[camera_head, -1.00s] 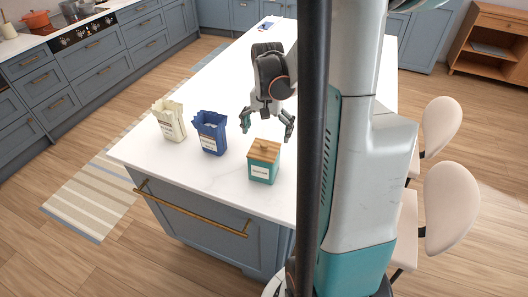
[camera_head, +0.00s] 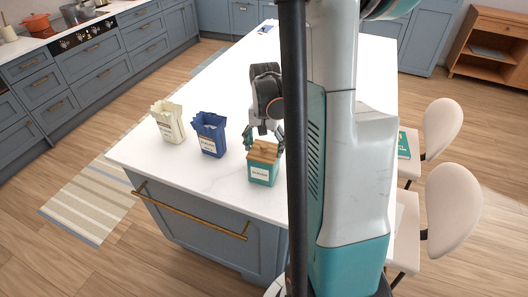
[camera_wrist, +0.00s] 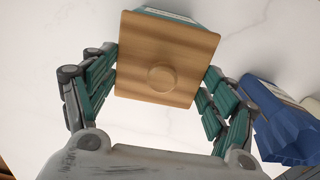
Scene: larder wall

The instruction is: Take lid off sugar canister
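The canister (camera_head: 263,175) is a teal box with a white label, too small to read surely, upright near the front edge of the white counter. Its square wooden lid (camera_head: 262,152) sits on top. In the wrist view the lid (camera_wrist: 135,50) and its round knob (camera_wrist: 161,78) fill the upper middle. My gripper (camera_head: 264,138) is just above and behind the lid. In the wrist view my gripper (camera_wrist: 162,76) is open, one finger on each side of the lid, close to its edges. I cannot tell whether the fingers touch it.
A blue paper bag (camera_head: 209,136) and a cream paper bag (camera_head: 167,123) stand open to the left of the canister. The blue bag also shows in the wrist view (camera_wrist: 288,125). The counter (camera_head: 215,80) is clear behind them. Pale chairs (camera_head: 452,205) stand at the right.

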